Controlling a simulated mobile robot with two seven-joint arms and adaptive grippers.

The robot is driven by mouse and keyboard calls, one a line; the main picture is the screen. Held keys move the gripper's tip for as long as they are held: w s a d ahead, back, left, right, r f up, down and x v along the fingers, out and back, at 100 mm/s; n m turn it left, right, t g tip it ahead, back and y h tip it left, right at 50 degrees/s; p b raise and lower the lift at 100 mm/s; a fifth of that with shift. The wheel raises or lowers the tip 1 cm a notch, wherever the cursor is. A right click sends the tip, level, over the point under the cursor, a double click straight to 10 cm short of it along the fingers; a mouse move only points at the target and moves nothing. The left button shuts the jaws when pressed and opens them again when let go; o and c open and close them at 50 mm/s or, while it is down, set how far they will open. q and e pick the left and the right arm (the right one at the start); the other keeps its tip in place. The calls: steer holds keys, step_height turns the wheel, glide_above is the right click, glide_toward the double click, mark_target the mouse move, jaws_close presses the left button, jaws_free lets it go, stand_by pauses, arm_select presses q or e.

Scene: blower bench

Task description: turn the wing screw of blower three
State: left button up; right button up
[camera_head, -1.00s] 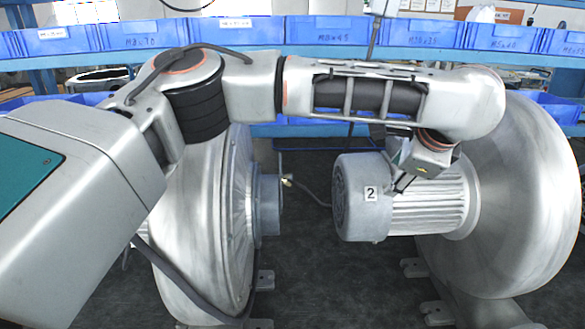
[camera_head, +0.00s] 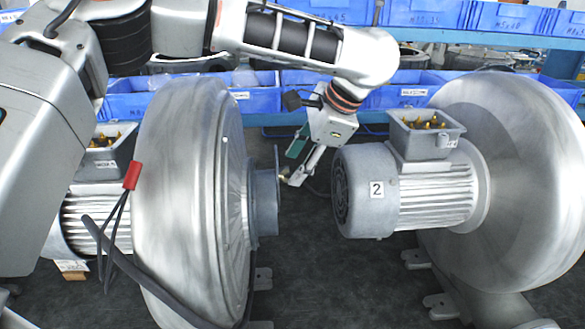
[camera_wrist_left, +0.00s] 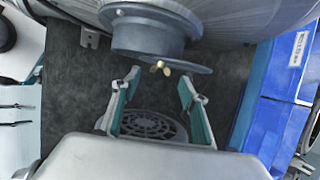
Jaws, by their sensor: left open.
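The wing screw (camera_wrist_left: 160,67) is small and brass-coloured. In the left wrist view it sticks out from the rim of a round grey flange (camera_wrist_left: 150,32). In the head view this flange (camera_head: 265,200) faces right on the large left blower (camera_head: 190,190), whose number I cannot read. My left gripper (camera_head: 296,178) hangs in the gap between the two blowers, close beside the flange. In the left wrist view its teal-padded fingers (camera_wrist_left: 160,78) are spread and empty, with the screw just beyond and between the tips. My right gripper is out of view.
A motor (camera_head: 362,205) labelled 2 stands right of the gap, joined to another large blower (camera_head: 530,180). An open terminal box (camera_head: 428,140) sits on it. A red-ended cable (camera_head: 132,176) hangs by the left blower. Blue bins (camera_head: 420,92) line the back.

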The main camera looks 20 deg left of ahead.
mark_target(288, 176)
arm_select(q)
steer(key=shift+x, duration=1.25)
steer(key=c, duration=1.1)
steer(key=shift+s, duration=0.1)
steer(key=t, duration=0.1)
steer(key=t+y, duration=0.1)
steer(key=t, duration=0.1)
steer(key=shift+s+d+f+n+y, duration=0.15)
steer(key=shift+s+n+y, duration=0.15)
steer(key=shift+s+d+f+n+t+y+b, duration=0.15)
steer(key=shift+n+t+y+b, duration=0.15)
steer(key=shift+t, duration=0.4)
steer(key=shift+s+a+f+n+t+y+b, duration=0.1)
steer(key=shift+f+n+t+y+b, duration=0.2)
steer(key=shift+t, duration=0.4)
steer(key=shift+r, duration=0.15)
